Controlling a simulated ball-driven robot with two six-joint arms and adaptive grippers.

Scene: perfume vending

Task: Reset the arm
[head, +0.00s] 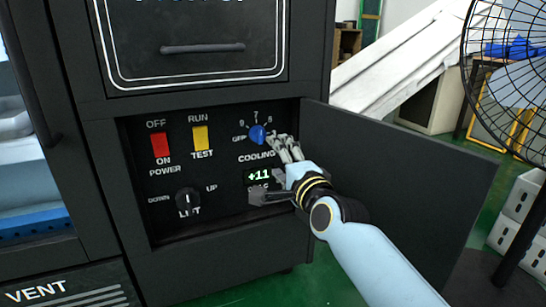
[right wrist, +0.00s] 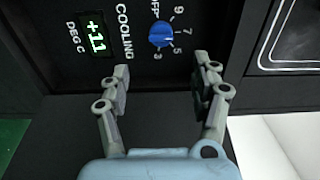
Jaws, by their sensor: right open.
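My right arm reaches in from the lower right of the head view, and its gripper (head: 274,170) is in front of the control panel (head: 222,205). The right wrist view shows the same gripper (right wrist: 160,82) open, with nothing between its fingers. The blue cooling knob (head: 257,134) is just beyond the fingertips in the head view. In the right wrist view the knob (right wrist: 161,33) shows ahead of the gap between the fingers, apart from them. The display (head: 258,176) reads +11. My left gripper is in neither view.
The panel also has a red power switch (head: 160,146), a yellow run/test switch (head: 201,138) and a black lift knob (head: 187,200). The open black panel door (head: 420,185) stands to the right, close to my arm. A black fan (head: 510,60) stands at far right.

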